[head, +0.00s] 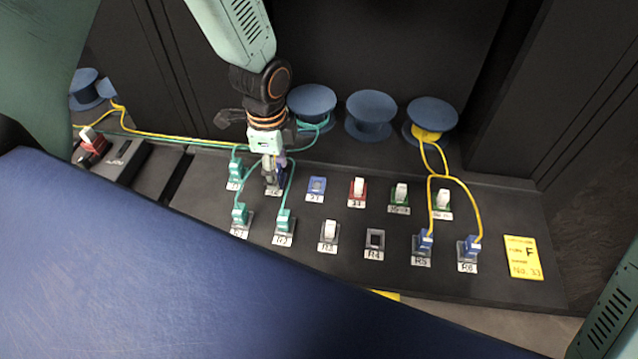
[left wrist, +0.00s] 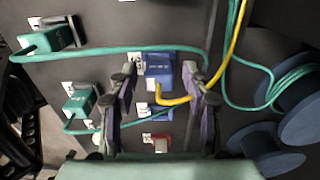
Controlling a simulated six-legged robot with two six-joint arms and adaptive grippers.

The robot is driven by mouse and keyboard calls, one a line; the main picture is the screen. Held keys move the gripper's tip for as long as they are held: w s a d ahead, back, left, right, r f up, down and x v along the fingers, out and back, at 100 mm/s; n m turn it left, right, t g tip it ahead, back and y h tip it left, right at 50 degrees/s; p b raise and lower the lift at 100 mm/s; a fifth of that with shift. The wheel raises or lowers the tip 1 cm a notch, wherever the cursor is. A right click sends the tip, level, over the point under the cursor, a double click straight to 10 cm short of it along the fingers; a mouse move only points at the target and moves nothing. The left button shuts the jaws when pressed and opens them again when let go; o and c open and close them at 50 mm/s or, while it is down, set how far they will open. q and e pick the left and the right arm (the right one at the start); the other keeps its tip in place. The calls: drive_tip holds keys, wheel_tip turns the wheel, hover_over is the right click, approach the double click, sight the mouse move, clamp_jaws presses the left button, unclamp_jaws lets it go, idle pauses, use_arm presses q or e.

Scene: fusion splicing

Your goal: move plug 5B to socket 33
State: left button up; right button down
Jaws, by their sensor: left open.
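My left gripper (head: 272,180) is down at the upper row of the black panel, over its second position from the left. In the left wrist view its open fingers (left wrist: 160,82) stand on either side of a blue plug (left wrist: 158,66) with a yellow cable. In the head view the gripper largely hides that plug. I cannot read 5B on any plug or 33 on any socket. A blue socket (head: 316,186) right of the gripper has no cable; it also shows in the left wrist view (left wrist: 150,109). My right gripper is not in view.
Teal plugs (head: 240,214) with teal cables stand close to the gripper. Blue plugs (head: 424,241) with yellow cables are at the lower right. Blue spools (head: 372,112) stand behind. An open grey socket frame (head: 375,240) and a yellow card (head: 523,257) lie on the panel.

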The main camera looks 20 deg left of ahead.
use_arm(q)
drive_tip(key=shift+s, duration=0.2)
drive_tip(key=shift+a+r, duration=0.1)
drive_tip(key=shift+w+p, duration=0.1)
drive_tip(key=shift+p, duration=0.25)
drive_tip(key=shift+w, duration=0.2)
idle(0.4)
drive_tip(key=shift+s, duration=0.1)
drive_tip(key=shift+c, duration=0.7)
clamp_jaws()
